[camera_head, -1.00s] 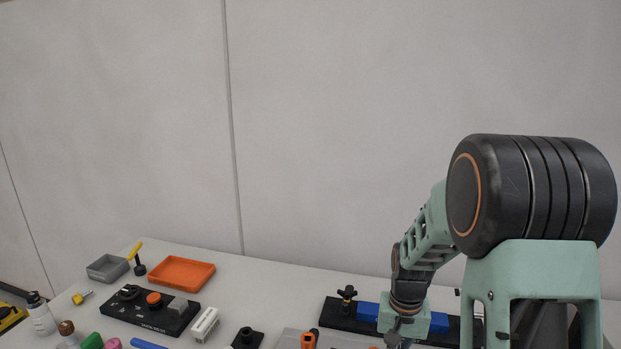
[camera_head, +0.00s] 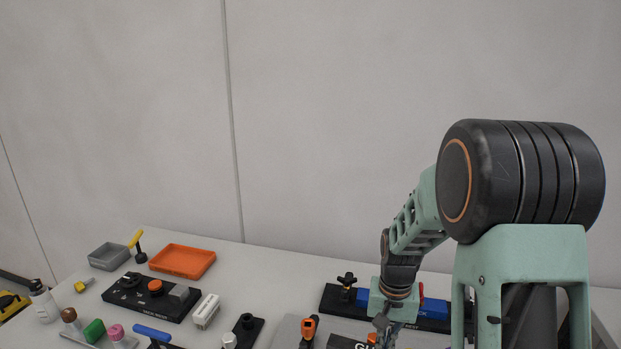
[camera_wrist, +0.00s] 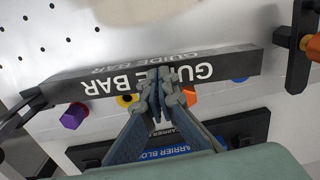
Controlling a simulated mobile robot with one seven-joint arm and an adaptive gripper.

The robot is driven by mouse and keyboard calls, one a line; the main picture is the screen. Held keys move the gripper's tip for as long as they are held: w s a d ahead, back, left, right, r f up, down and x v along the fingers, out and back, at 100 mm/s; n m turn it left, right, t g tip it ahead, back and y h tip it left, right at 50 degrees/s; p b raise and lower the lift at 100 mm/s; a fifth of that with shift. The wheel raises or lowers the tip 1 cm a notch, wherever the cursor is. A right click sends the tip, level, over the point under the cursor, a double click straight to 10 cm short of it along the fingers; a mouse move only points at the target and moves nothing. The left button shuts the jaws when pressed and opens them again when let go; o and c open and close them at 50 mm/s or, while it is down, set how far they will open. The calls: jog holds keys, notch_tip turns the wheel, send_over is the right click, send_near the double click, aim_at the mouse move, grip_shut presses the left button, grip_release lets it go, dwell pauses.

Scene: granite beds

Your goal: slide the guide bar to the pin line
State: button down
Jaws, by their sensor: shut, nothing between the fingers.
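The guide bar (camera_wrist: 215,72) is a long dark bar with white lettering, lying across the upper wrist view over a light, perforated plate (camera_wrist: 75,28). Its left end meets a dark arm-like part, and its right end is near a black bracket with an orange knob. In the head view only a lettered piece of the bar (camera_head: 347,343) shows at the bottom edge. My gripper (camera_wrist: 158,92) is shut and empty, its fingertips overlapping the bar's lettered side near the middle. Whether they touch it is unclear. I cannot identify the pin line; holes dot the plate.
A blue carrier block (camera_wrist: 170,151) on a black base lies below my fingers in the wrist view. A purple knob (camera_wrist: 74,115) and an orange part (camera_wrist: 189,96) sit by the bar. An orange tray (camera_head: 182,261) and a black control box (camera_head: 150,298) stand left.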

jog(key=shift+a, duration=0.2)
jog(key=shift+w+a, duration=0.15)
jog(key=shift+a, duration=0.15)
jog(key=shift+a, duration=0.15)
dwell(0.4)
jog(key=shift+w+a, duration=0.1)
jog(key=shift+a, duration=0.2)
jog(key=shift+r+p, duration=1.75)
jog(key=shift+r, duration=0.8)
